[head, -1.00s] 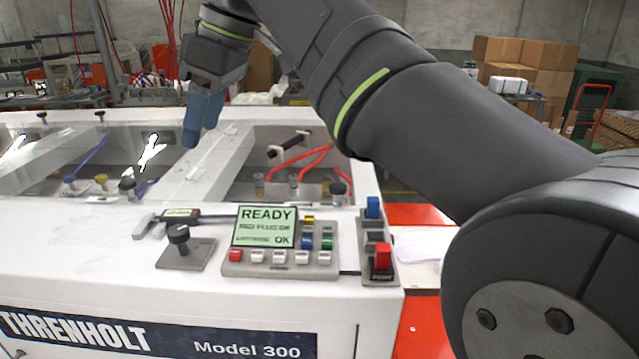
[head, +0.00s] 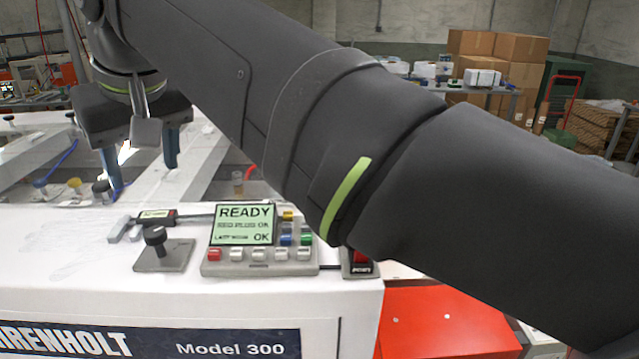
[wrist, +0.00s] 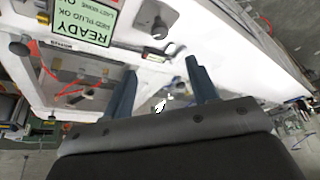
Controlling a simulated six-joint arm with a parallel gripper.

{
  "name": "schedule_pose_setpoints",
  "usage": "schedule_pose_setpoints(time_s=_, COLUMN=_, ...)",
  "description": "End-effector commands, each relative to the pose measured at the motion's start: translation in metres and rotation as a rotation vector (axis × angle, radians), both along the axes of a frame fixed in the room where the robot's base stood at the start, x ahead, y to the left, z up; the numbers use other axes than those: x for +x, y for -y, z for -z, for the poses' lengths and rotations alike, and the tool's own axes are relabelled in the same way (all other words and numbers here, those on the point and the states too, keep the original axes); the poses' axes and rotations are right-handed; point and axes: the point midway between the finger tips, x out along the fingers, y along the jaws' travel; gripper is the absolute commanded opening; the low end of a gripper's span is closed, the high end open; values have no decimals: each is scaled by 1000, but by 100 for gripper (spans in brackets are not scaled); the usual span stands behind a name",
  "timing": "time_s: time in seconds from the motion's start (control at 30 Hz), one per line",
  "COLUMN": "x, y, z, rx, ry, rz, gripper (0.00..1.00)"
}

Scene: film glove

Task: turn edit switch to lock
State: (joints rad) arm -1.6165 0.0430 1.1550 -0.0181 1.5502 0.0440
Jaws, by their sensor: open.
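A black knob (head: 155,238) stands upright on a grey plate (head: 165,258) on the white machine top, left of the display panel. No edit or lock label is readable on it. It seems to show in the wrist view as a dark knob (wrist: 158,28) near the top. My gripper (head: 140,162) is open and empty, fingers pointing down, above and behind the knob and apart from it. In the wrist view, the two blue-grey fingers (wrist: 161,68) are wide apart with nothing between them.
The display panel (head: 245,225) reads READY and has coloured buttons. A caliper (head: 160,217) lies behind the knob. A switch box (head: 358,266) at right is mostly hidden by my arm. Open bays with posts lie behind. The machine top left of the knob is clear.

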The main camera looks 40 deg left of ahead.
Motion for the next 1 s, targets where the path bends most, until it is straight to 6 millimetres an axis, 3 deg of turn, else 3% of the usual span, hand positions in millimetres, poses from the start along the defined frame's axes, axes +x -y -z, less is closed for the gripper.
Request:
schedule_pose_setpoints(time_s=0.4, x=0, y=-35, z=87, rx=-4, ry=0, rz=-1, gripper=54)
schedule_pose_setpoints(time_s=0.6, x=0, y=-48, z=117, rx=-4, ry=0, rz=-1, gripper=54)
schedule_pose_setpoints(time_s=0.8, x=0, y=-54, z=131, rx=-1, ry=0, rz=-1, gripper=54)
schedule_pose_setpoints(time_s=1.0, x=0, y=-55, z=133, rx=0, ry=0, rz=-1, gripper=54)
